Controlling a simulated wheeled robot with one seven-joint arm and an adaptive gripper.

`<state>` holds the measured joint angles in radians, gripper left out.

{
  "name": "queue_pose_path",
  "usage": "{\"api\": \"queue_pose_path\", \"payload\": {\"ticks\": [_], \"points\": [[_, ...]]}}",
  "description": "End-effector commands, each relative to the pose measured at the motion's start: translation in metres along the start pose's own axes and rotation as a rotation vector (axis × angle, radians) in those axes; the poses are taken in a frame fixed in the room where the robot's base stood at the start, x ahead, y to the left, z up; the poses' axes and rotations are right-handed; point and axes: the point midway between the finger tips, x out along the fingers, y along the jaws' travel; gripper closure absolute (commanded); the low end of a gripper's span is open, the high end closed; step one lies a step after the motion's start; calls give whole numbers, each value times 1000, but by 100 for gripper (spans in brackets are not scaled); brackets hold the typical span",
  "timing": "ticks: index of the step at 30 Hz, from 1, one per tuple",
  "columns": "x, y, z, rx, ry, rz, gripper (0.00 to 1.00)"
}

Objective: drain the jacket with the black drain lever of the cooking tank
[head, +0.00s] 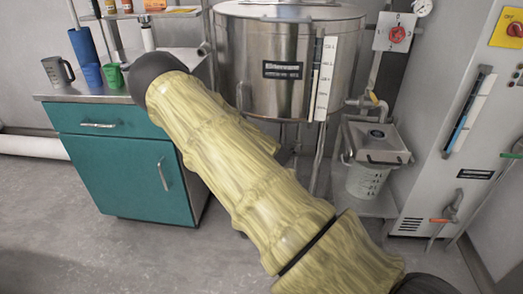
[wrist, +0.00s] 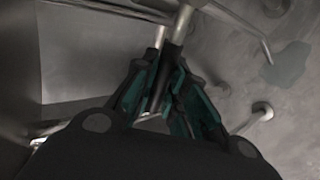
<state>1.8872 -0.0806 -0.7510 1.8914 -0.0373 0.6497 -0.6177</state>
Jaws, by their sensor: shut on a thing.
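The cooking tank (head: 285,65) is a large steel drum on legs at the top middle of the head view. My arm in its yellow sleeve crosses in front of its lower left, hiding my gripper and the tank's underside there. In the wrist view, my gripper (wrist: 164,84) has its dark, teal-lined fingers drawn together beneath slim metal pipes. They are shut on a dark, narrow part, which I take to be the black drain lever; the fingers hide most of it. How far the lever is turned, and whether liquid flows, I cannot tell.
A teal cabinet (head: 122,172) with cups on top stands left of my arm. A bucket (head: 366,181) sits under a steel basin at the right, beside a tall grey cabinet (head: 440,140). Metal legs and pipes crowd my gripper. The floor at front left is clear.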

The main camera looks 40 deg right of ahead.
Motion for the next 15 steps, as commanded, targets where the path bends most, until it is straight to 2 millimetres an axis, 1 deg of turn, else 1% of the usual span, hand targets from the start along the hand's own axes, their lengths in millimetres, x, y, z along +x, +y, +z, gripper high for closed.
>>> {"api": "queue_pose_path", "payload": {"ticks": [3,6,15], "points": [[2,1,8,-8,-13,3,100],[2,1,12,-11,-20,3,100],[3,1,13,-12,-23,3,100]]}}
